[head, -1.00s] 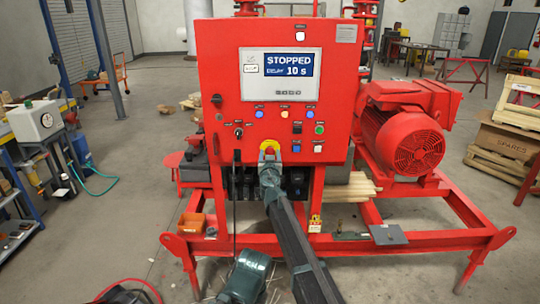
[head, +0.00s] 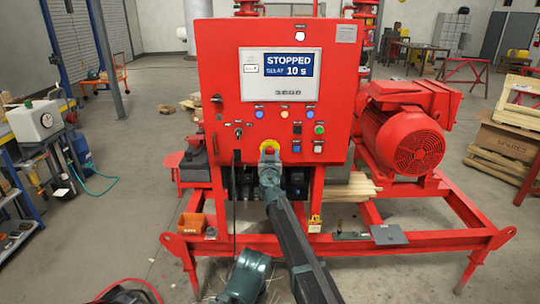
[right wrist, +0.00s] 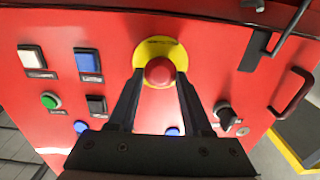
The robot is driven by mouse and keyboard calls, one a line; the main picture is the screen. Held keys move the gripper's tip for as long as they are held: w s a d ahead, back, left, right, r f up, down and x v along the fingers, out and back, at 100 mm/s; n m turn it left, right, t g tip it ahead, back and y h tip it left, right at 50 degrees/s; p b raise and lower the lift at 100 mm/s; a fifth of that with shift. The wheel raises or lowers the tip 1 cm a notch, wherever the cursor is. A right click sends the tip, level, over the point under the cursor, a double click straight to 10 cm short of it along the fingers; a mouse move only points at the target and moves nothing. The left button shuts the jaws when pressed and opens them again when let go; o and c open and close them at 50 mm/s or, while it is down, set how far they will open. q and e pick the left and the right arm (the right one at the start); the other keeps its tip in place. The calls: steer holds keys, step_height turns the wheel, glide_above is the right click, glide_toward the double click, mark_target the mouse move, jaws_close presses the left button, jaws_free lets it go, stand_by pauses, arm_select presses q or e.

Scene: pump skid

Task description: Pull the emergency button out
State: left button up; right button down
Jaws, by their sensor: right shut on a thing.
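The emergency button is a red mushroom head on a round yellow plate, on the lower front of the red control panel (head: 225,120). In the right wrist view the red button (right wrist: 159,71) sits in the middle of its yellow plate (right wrist: 170,50). My right gripper (right wrist: 160,78) has one finger on each side of the button and is shut on it. In the head view my right gripper (head: 269,158) reaches up to the button and hides part of it. The panel screen (head: 288,66) reads STOPPED and 10 s. My left gripper is not in view.
Small coloured buttons (head: 320,129) and a black selector switch (head: 238,132) sit close around the emergency button. A red motor (head: 403,137) stands right of the panel. A red frame (head: 430,240) crosses in front, with an orange bin (head: 191,223) on its left.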

stand_by(0.5)
steer(key=shift+s, duration=0.75)
steer(key=shift+c, duration=1.6)
jaws_free()
steer(key=s, duration=1.3)
steer(key=shift+s, duration=0.35)
